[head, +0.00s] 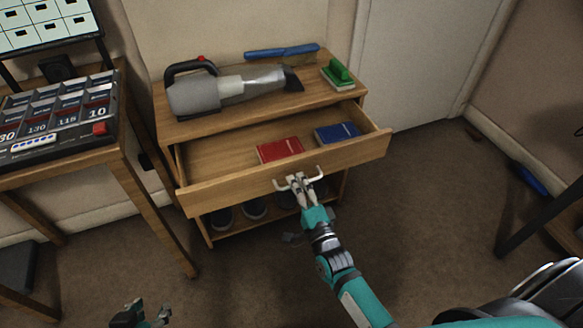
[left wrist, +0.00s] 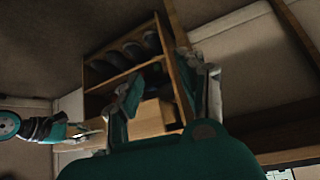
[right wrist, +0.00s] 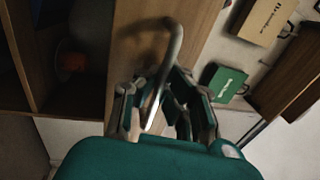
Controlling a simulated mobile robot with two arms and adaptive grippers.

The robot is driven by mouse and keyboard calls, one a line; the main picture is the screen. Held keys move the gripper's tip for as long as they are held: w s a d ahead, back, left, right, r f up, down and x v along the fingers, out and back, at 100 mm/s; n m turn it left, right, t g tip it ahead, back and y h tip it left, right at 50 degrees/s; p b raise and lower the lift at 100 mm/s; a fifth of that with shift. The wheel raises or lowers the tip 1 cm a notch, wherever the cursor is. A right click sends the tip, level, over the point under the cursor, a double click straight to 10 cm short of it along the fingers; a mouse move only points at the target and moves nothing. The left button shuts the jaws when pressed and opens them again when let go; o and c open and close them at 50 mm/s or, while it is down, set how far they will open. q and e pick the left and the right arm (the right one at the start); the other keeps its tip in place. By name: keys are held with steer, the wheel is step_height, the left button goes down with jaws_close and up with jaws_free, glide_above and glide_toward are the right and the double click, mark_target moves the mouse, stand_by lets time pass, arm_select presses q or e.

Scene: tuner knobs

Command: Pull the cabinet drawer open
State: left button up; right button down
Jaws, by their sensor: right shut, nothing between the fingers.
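The wooden cabinet (head: 170,125) stands against the wall with its top drawer (head: 225,193) pulled well out, its inside showing. A pale curved handle (head: 317,173) is on the drawer front. My right gripper (head: 298,184) is at the handle, its fingers closed with nothing between them. In the right wrist view the handle (right wrist: 172,50) curves across close in front of the fingers (right wrist: 158,112); whether they touch it I cannot tell. My left gripper (head: 142,314) is low at the left, away from the cabinet. Its fingers (left wrist: 165,95) are apart and empty.
A red box (head: 279,150) and a blue box (head: 337,133) lie in the drawer. A handheld vacuum (head: 225,90), a blue brush (head: 282,52) and a green brush (head: 339,75) are on top. A wooden table (head: 75,160) stands left. The carpet in front is mostly clear.

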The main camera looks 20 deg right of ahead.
arm_select(q)
steer(key=s, duration=0.1)
steer(key=s+f+g, duration=0.1)
steer(key=s+a, duration=0.1)
steer(key=shift+s+f+g, duration=0.15)
steer(key=shift+f+g, duration=0.15)
steer(key=shift+g, duration=0.1)
arm_select(e)
steer(key=shift+s, duration=0.75)
steer(key=c, duration=1.9)
jaws_free()
arm_select(q)
steer(key=shift+w, duration=0.4)
arm_select(e)
steer(key=o, duration=0.5)
arm_select(q)
steer(key=shift+s+f, duration=0.1)
steer(key=shift+s, duration=0.25)
arm_select(e)
steer(key=s+f, duration=0.2)
steer(key=s, duration=0.9)
steer(key=shift+s+d, duration=0.25)
steer(key=shift+s, duration=0.1)
